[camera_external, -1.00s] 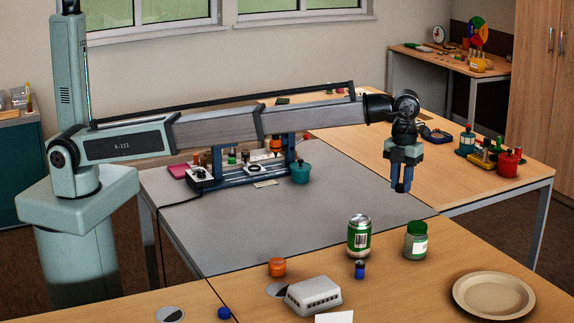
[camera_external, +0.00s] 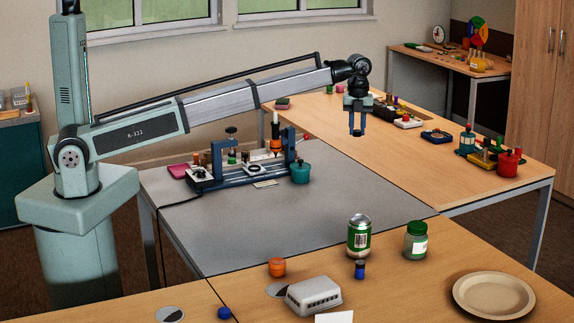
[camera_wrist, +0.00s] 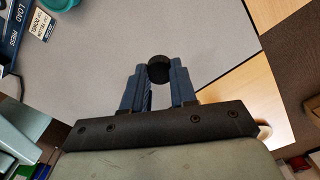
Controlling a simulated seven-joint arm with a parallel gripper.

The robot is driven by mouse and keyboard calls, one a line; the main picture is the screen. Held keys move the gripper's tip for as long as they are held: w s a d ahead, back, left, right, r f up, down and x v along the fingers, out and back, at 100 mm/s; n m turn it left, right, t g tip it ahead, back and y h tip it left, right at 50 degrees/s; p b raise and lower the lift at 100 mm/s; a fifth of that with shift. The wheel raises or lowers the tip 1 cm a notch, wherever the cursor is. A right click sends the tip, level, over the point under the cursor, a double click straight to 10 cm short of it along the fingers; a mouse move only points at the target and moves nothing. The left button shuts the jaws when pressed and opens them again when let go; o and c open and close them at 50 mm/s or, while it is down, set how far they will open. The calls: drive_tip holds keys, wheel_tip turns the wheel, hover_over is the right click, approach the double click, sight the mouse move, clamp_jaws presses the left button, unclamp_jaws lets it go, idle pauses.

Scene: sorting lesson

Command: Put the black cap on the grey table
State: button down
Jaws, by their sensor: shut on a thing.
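My gripper (camera_external: 357,130) is raised in the air near the border of the grey table and the wooden table behind it. In the wrist view my gripper (camera_wrist: 160,82) is shut on the black cap (camera_wrist: 159,68), a small dark round thing between the fingertips. The grey table (camera_external: 335,205) is in the middle of the external view. In the wrist view the grey table (camera_wrist: 205,35) spreads out below and beyond the fingers.
A blue fixture (camera_external: 235,178) and a teal pot (camera_external: 300,173) stand on the grey table's back left. Its right and front are clear. The front wooden table holds a can (camera_external: 359,236), a green jar (camera_external: 415,240) and a plate (camera_external: 494,294). Tools (camera_external: 488,152) sit at right.

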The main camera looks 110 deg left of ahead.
drive_tip(key=s+a+n, duration=0.2)
drive_tip(key=s+a, duration=0.9)
drive_tip(key=n, duration=0.6)
hover_over(257, 153)
drive_tip(key=shift+s+a+f, duration=0.1)
drive_tip(key=shift+f, duration=10.45)
drive_tip(key=shift+f, duration=0.1)
drive_tip(key=c, duration=0.9)
unclamp_jaws()
